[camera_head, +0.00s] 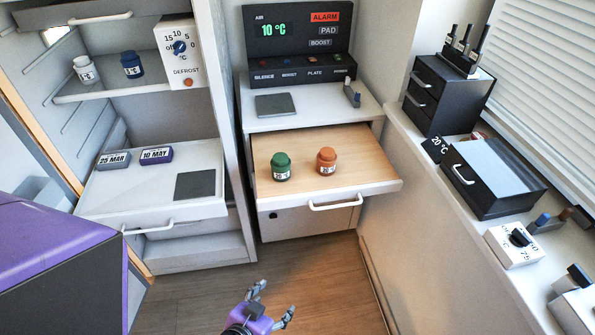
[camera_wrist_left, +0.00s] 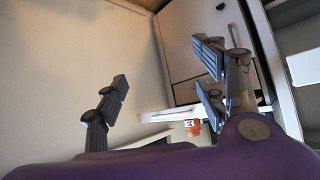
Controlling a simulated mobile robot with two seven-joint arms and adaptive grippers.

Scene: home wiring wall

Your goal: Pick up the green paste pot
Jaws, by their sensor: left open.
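The green paste pot (camera_head: 281,167) stands upright on the wooden pull-out board (camera_head: 340,150), on its left half. An orange pot (camera_head: 326,160) stands to its right with a gap between them. My left gripper (camera_head: 273,300) is open and empty, low in the head view, in front of the drawer and clear of both pots. In the left wrist view my fingers (camera_wrist_left: 163,75) are spread with nothing between them. A small orange pot (camera_wrist_left: 193,128) shows beyond them; the green pot is not visible there. My right gripper is not in view.
A white drawer handle (camera_head: 335,206) juts out at the board's front. An open fridge shelf (camera_head: 150,205) at left holds date blocks (camera_head: 157,155). An alarm panel (camera_head: 298,40) stands behind. A sill at right holds a black drawer box (camera_head: 490,175) and a dial box (camera_head: 515,243).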

